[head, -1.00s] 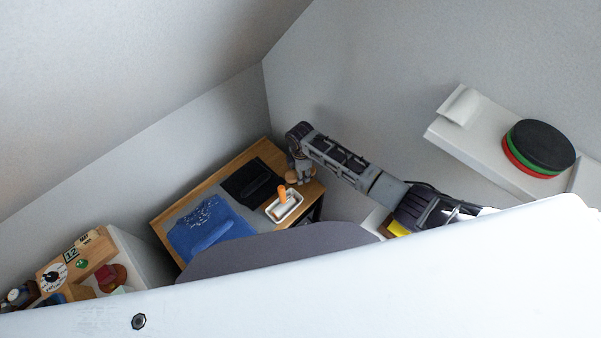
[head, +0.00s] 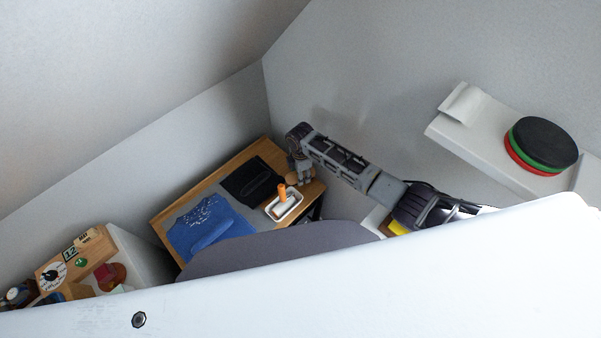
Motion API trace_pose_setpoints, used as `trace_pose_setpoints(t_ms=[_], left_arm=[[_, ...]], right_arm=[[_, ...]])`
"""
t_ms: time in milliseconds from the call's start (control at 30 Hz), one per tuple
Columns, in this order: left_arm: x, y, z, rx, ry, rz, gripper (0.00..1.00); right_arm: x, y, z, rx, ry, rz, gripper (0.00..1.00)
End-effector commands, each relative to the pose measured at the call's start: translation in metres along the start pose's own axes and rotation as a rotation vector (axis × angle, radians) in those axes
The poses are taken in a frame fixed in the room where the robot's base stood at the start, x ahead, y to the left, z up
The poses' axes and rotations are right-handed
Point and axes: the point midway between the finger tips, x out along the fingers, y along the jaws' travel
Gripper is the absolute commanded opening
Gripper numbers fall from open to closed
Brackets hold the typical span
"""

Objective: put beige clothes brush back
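My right gripper (head: 304,172) hangs from the far end of my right arm, pointing down over the right back part of a wooden desk (head: 163,215). A small tan-brown thing (head: 292,178) shows right beside its fingers; it may be the beige clothes brush, but it is too small to be sure. I cannot tell whether the fingers hold it. A white-walled open drawer or box (head: 374,220) with something yellow (head: 398,228) in it shows partly below my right arm; the rest is hidden. My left gripper is not in view.
On the desk lie a blue garment (head: 203,232), a black folded item (head: 250,183) and a white tray (head: 292,212) with an orange-handled thing (head: 282,192). A white shelf (head: 470,150) bears stacked discs (head: 545,143). A busy board (head: 62,270) stands left.

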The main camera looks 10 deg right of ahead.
Motion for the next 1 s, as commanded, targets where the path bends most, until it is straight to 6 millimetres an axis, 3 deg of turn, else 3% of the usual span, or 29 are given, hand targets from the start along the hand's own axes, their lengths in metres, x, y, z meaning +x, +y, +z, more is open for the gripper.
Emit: trace_pose_setpoints(t_ms=[567,1000], left_arm=[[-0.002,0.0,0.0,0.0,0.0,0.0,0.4],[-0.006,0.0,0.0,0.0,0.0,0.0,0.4]], right_arm=[[-0.006,0.0,0.0,0.0,0.0,0.001,0.65],[-0.051,0.001,0.001,0.0,0.0,0.003,0.65]])
